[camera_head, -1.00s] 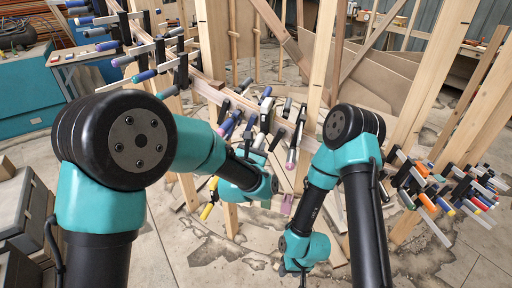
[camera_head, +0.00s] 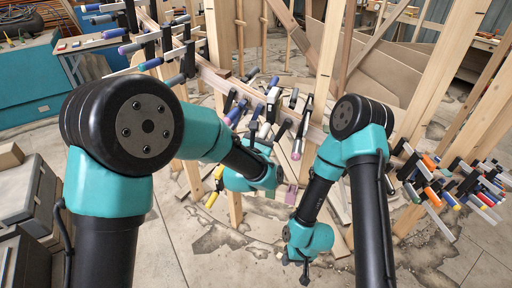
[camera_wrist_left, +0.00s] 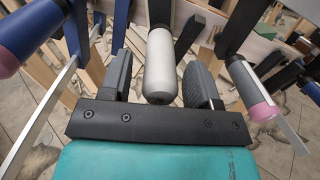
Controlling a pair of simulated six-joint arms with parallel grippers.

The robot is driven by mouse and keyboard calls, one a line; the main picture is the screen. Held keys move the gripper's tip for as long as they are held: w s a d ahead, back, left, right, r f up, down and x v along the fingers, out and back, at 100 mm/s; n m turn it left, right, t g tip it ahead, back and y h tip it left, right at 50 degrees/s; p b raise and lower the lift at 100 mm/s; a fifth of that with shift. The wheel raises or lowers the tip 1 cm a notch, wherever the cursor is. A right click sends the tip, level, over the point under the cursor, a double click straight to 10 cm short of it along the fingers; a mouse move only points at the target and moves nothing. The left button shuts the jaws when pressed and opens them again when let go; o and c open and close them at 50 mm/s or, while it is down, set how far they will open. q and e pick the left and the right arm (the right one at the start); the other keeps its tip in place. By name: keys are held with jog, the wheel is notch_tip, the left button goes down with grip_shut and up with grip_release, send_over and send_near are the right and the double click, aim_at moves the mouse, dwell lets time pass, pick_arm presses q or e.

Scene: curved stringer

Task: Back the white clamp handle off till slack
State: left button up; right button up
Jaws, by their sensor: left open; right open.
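The white clamp handle (camera_wrist_left: 161,68) points toward the camera in the left wrist view, on a dark clamp with its rounded end nearest. My left gripper (camera_wrist_left: 159,78) is open, with one dark finger on each side of the handle. Gaps show on both sides, the wider one on the left. In the head view my left wrist (camera_head: 250,176) is at the row of clamps on the curved wooden stringer; its fingers are hard to make out there. My right gripper (camera_head: 303,272) hangs low over the floor, open and away from the clamps.
In the left wrist view, a blue-handled clamp (camera_wrist_left: 22,35) is at left and a pink-tipped handle (camera_wrist_left: 252,90) at right, close beside the fingers. Upright wooden posts (camera_head: 328,60) stand around the stringer. More clamps (camera_head: 450,185) crowd the right side. Bare floor (camera_head: 215,260) lies in front.

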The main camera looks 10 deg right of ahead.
pick_arm(q)
jog(key=v, duration=1.7)
jog(key=shift+s, duration=0.15)
jog(key=w+a+f+m+g+y, duration=0.1)
jog(key=a+f+m+g+y, duration=0.15)
jog(key=a+f+m, duration=0.65)
jog(key=w+a+f+m+g+y, duration=0.15)
jog(key=a+f+m+g, duration=0.4)
jog(key=f, duration=0.75)
jog(key=s+a+f+m+g+y, duration=0.1)
jog(key=s+a+f+m+g, duration=0.5)
jog(key=s+a+f+m, duration=0.5)
jog(key=s+a+f, duration=0.2)
jog(key=a+f, duration=0.2)
jog(key=a, duration=0.1)
jog(key=shift+s+y, duration=0.2)
jog(key=shift+y, duration=0.2)
